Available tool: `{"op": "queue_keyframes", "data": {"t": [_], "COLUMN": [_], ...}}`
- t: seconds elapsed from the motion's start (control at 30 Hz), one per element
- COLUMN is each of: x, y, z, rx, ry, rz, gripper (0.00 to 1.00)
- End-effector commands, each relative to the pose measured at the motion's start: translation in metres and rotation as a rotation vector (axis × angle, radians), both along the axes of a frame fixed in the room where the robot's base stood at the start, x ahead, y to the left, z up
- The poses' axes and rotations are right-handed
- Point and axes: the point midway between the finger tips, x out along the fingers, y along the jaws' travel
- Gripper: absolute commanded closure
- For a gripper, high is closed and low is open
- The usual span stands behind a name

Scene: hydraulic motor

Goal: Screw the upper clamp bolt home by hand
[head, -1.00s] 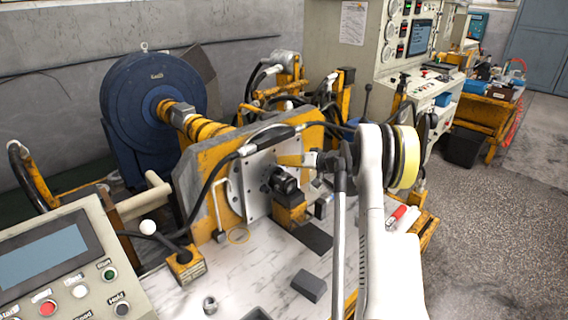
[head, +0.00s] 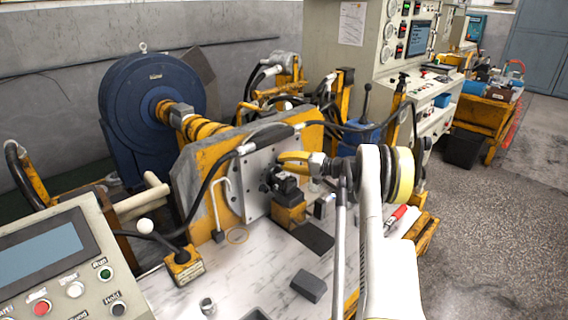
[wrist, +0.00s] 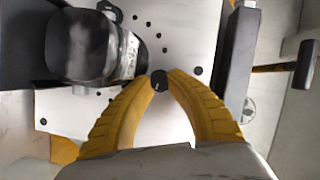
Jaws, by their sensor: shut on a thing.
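My gripper (wrist: 159,82) is shut in the wrist view, its two yellow ribbed fingers meeting on a small round black bolt head (wrist: 159,77). The bolt is in front of the light grey mounting plate (wrist: 180,35); how deep it sits cannot be told. A dark motor (wrist: 88,45) is just left of the fingers. In the head view my gripper (head: 283,158) reaches leftward to the plate (head: 256,164), above the black motor (head: 286,183) on its yellow block (head: 289,217). The bolt is hidden there by the fingers.
A black hose (head: 213,178) loops across the yellow frame. A grey block (head: 309,286) and a small metal ring (head: 207,306) lie on the bench, near the control console (head: 50,255). A red-handled tool (head: 397,214) lies right of my arm. A hammer (wrist: 303,65) shows in the wrist view.

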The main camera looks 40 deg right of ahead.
Motion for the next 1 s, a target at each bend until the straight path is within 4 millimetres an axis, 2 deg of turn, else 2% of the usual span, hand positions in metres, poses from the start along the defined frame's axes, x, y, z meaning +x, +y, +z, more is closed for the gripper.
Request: {"op": "queue_keyframes", "data": {"t": [0.47, 0.5, 0.57, 1.0], "x": [0.0004, 0.0004, 0.0004, -0.0001], "y": [0.0004, 0.0004, 0.0004, 0.0005], "z": [0.0004, 0.0004, 0.0004, -0.0002], "rx": [0.016, 0.016, 0.016, -0.001], "ry": [0.002, 0.002, 0.002, 0.001], "rz": [0.000, 0.000, 0.000, 0.001], "gripper": [1.00, 0.79, 0.61, 0.59]}}
